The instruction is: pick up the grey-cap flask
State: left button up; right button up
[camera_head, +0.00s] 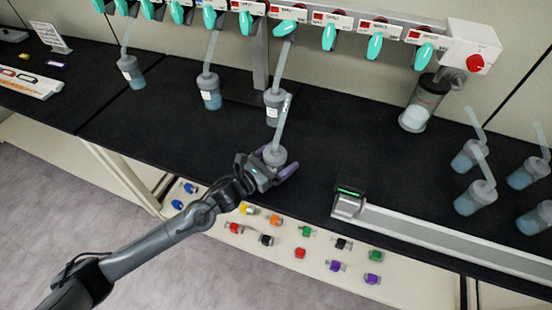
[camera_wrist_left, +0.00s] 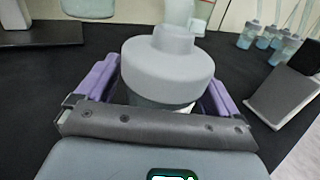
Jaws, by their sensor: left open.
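The grey-cap flask (camera_head: 275,156) stands on the black bench with a pale tube rising from its cap. In the left wrist view its wide grey cap (camera_wrist_left: 168,68) fills the middle, and most of its body is hidden below the cap and behind the gripper. My left gripper (camera_head: 279,163) is open around the flask. In the left wrist view its purple fingers (camera_wrist_left: 158,92) lie on either side of the flask, below the cap's rim. I cannot tell whether either finger touches it. My right gripper is not in view.
A device with a green display (camera_head: 349,200) is right of my gripper.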

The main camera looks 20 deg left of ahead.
pick_arm(q)
jog(key=shift+w+d, duration=0.1)
jog(key=shift+w, duration=0.15)
jog(key=shift+c, duration=0.2)
jog(key=c, duration=1.4)
jog(key=shift+c, duration=1)
jog(key=shift+r, duration=0.1)
